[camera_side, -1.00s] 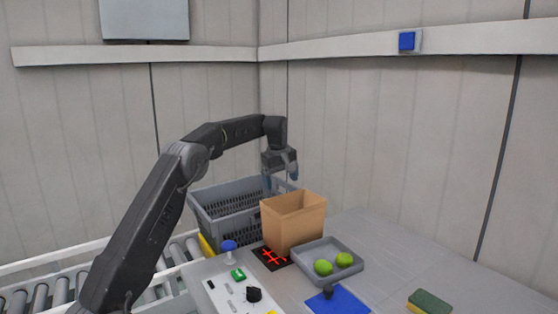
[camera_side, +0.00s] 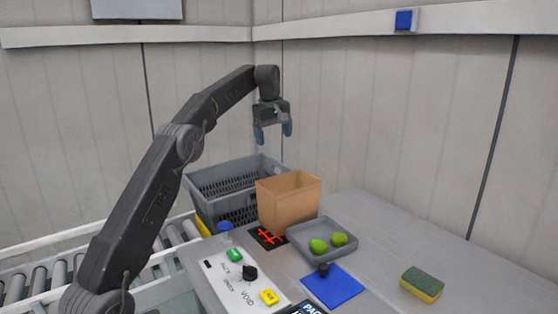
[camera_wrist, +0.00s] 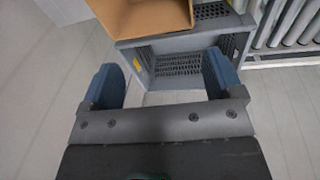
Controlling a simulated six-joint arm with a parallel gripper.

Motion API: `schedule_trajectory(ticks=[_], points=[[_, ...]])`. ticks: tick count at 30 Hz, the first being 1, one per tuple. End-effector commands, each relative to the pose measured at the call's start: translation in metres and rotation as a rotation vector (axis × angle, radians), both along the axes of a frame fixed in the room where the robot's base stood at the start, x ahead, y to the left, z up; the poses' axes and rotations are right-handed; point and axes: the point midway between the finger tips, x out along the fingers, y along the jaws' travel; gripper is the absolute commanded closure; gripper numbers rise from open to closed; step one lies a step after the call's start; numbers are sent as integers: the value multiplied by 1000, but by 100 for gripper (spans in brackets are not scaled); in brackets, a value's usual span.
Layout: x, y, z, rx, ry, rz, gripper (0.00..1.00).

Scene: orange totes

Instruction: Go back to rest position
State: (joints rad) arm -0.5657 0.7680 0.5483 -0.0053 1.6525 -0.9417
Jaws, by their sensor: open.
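My gripper (camera_side: 272,133) hangs in the air in the side view, above the grey crate and the brown box, with its fingers pointing down. Its blue-tipped fingers are apart, and nothing is between them. In the wrist view my gripper (camera_wrist: 163,80) is also open and empty. The brown open-topped box (camera_side: 288,208) stands on the table below, beside the grey crate (camera_side: 222,217). In the wrist view the box (camera_wrist: 150,18) is at the top, with the crate (camera_wrist: 180,43) under and right of it. The inside of the box is mostly hidden.
A grey tray (camera_side: 300,235) holds two green round fruits (camera_side: 329,243). A blue mat (camera_side: 338,288), a sponge (camera_side: 422,284) and a control panel (camera_side: 232,289) with buttons lie nearer. A roller conveyor (camera_side: 38,285) runs at left. Walls stand behind.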

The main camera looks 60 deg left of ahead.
Motion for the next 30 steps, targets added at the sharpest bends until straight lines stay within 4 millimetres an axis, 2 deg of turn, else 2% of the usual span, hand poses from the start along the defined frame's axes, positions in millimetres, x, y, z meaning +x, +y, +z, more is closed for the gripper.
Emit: schedule_trajectory(ticks=[5, 8, 11, 14, 18, 23, 26, 30], points=[[0, -3, 2, 1, -1, -9, 14], [-2, -17, 11, 12, -9, -55, 14], [-9, -46, 26, 34, -22, -153, 14], [-23, -84, 41, 64, -39, -287, 14], [-54, -137, 53, 111, -65, -479, 14], [-101, -193, 53, 168, -96, -697, 14], [-135, -224, 44, 206, -115, -832, 14], [-187, -261, 22, 261, -142, -1019, 14]])
